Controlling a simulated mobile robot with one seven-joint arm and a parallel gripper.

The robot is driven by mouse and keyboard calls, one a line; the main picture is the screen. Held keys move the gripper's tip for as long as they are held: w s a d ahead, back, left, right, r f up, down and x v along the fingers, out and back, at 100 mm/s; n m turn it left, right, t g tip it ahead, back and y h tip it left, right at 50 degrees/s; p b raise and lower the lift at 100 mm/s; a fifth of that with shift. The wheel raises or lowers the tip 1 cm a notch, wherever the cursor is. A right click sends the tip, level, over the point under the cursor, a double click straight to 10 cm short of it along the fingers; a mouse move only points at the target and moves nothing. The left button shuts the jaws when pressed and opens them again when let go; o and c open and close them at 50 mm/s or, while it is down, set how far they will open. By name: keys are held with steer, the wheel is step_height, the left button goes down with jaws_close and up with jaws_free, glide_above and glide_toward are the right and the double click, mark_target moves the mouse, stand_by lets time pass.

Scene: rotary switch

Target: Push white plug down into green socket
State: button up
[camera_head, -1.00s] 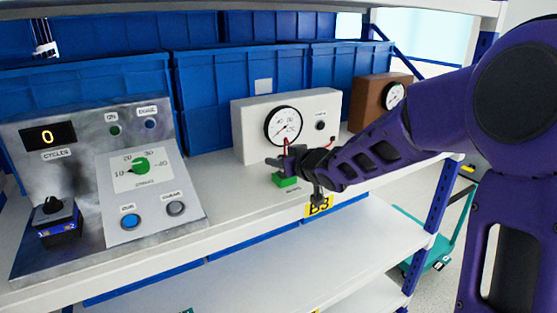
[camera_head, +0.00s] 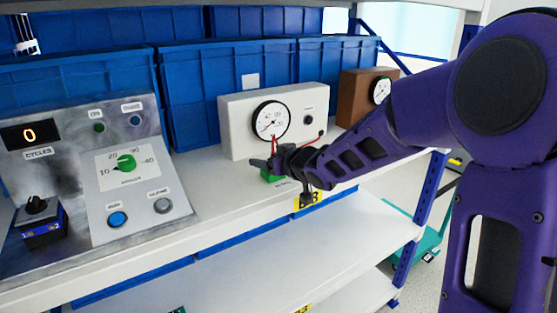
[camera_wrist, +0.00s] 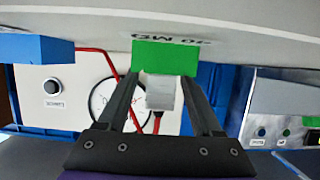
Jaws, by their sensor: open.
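The green socket (camera_head: 267,178) sits on the white shelf in front of the white gauge box. In the wrist view the socket (camera_wrist: 165,57) is a green block just beyond my fingertips. The white plug (camera_wrist: 160,93) shows there between my two fingers, its end overlapping the socket's edge. I cannot tell how deep the plug sits. My gripper (camera_wrist: 161,80) is open, with a finger on each side of the plug and gaps visible. In the head view my gripper (camera_head: 268,163) is just above the socket and hides the plug.
The white gauge box (camera_head: 240,140) stands close behind, with a red cable (camera_wrist: 90,50) nearby. A brown gauge box (camera_head: 352,100) is to the right. A metal control panel (camera_head: 75,180) stands at the left. Blue bins (camera_head: 195,100) line the back. The shelf left of the socket is clear.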

steer(key=p+v, duration=0.2)
steer(key=v, duration=0.2)
steer(key=p+v, duration=0.3)
steer(key=v, duration=0.1)
steer(key=p+v, duration=0.3)
steer(key=v, duration=0.1)
steer(key=shift+w+a+r, duration=0.1)
steer(key=shift+w+r, duration=0.1)
steer(key=shift+r, duration=0.15)
steer(key=shift+f+b+v, duration=0.2)
steer(key=shift+v, duration=1.1)
steer(key=shift+f+b+v, duration=0.15)
steer(key=shift+v, duration=1.2)
steer(key=shift+s, duration=0.1)
